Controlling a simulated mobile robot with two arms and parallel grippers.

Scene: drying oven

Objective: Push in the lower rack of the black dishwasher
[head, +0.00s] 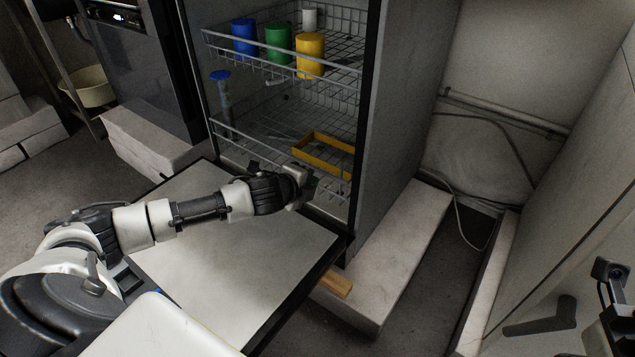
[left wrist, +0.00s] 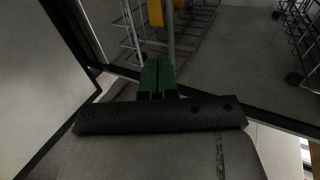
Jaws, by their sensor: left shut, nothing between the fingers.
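The black dishwasher stands open with its door (head: 235,262) folded down flat. Its lower rack (head: 228,133), a grey wire basket, sits in the cavity and holds a yellow rectangular frame (head: 318,152). My left gripper (head: 306,180) is at the front of the lower rack, just above the inner end of the door. Its closed fingertips (left wrist: 157,75) show in the left wrist view with nothing between them, close to the rack wires (left wrist: 132,32); contact is unclear. A dark mechanism cut by the right edge appears to be my right gripper (head: 610,272); its jaws are unclear.
The upper rack (head: 345,62) holds a blue cup (head: 244,37), a green cup (head: 278,43) and a yellow cup (head: 310,55). A pale block (head: 400,255) lies right of the dishwasher. A wooden piece (head: 336,284) shows beside the door.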

